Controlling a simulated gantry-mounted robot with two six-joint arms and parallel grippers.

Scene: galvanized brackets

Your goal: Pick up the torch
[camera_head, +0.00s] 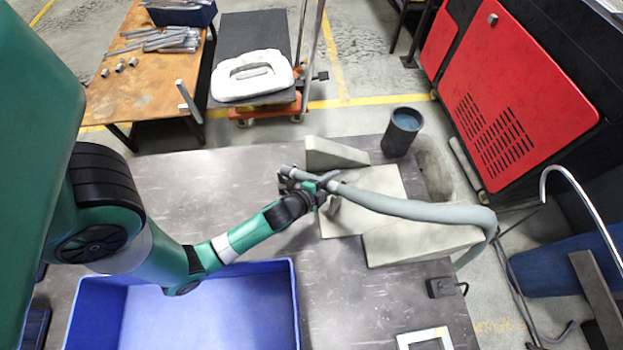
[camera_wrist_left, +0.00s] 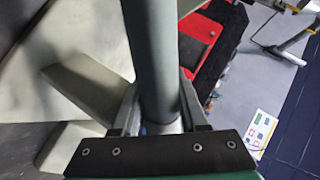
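The torch (camera_head: 407,207) is a grey, hose-like tube. In the head view it runs from my left gripper rightward over pale blocks, then bends down past the table's right edge. My left gripper (camera_head: 312,184) is at the torch's left end, above a pale flat plate (camera_head: 385,184). In the left wrist view the grey tube (camera_wrist_left: 154,60) passes between the two fingers of the gripper (camera_wrist_left: 158,95), close to both. Whether they press on it cannot be told. The part between the fingers is partly hidden. My right gripper is in neither view.
Pale wedge blocks (camera_head: 420,243) lie on the dark table (camera_head: 345,300). A dark cup (camera_head: 402,132) stands at the back edge. A blue bin (camera_head: 278,285) is at the front left. A small black box (camera_head: 440,288) and a light frame (camera_head: 425,337) are at right. The table's front middle is clear.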

